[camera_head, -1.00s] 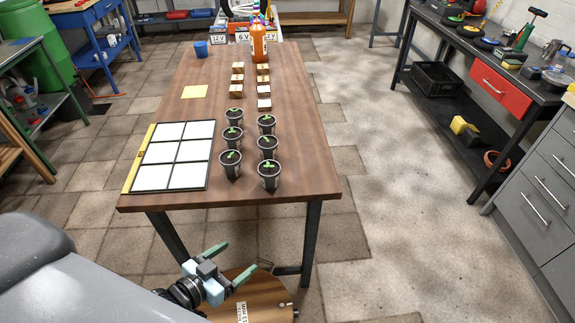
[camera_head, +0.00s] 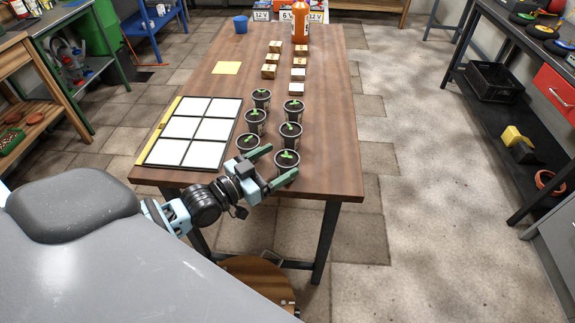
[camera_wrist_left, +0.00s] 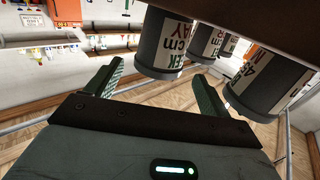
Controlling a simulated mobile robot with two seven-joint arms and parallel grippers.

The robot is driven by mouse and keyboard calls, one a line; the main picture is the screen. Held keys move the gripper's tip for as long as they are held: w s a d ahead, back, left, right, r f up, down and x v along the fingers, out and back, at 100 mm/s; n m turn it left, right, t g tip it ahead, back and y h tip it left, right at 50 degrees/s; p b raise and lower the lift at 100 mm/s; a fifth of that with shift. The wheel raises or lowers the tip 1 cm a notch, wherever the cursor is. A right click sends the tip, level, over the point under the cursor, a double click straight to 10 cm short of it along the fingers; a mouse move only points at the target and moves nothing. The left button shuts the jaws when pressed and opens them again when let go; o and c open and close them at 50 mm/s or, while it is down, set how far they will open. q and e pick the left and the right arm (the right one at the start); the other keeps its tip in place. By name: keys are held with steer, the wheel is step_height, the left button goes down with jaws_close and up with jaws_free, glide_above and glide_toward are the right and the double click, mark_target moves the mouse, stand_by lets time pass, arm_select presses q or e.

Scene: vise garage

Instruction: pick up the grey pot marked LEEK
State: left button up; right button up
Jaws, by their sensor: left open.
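The dark grey pot (camera_head: 287,163) with a green seedling is the front right one of the pots near the table's front edge. In the left wrist view the grey pot (camera_wrist_left: 160,45) shows a white label reading "EK" and "cm", its first letters cut off. My left gripper (camera_head: 283,160) is open and empty, its green fingers reaching over the front edge toward this pot. In the wrist view the pot lies just beyond the fingertips, between them and apart from them. My right gripper is out of view.
A neighbouring pot (camera_head: 247,143) stands close on the left, with more pots behind. A white-panelled tray (camera_head: 207,153) lies left of them. Small wooden blocks (camera_head: 298,75) and an orange bottle (camera_head: 300,22) stand farther back. The table's (camera_head: 335,130) right strip is clear.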

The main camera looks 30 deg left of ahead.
mark_target(293, 155)
arm_select(q)
steer(key=shift+x, duration=2.7)
steer(key=shift+d+f, duration=0.15)
steer(key=shift+f, duration=0.05)
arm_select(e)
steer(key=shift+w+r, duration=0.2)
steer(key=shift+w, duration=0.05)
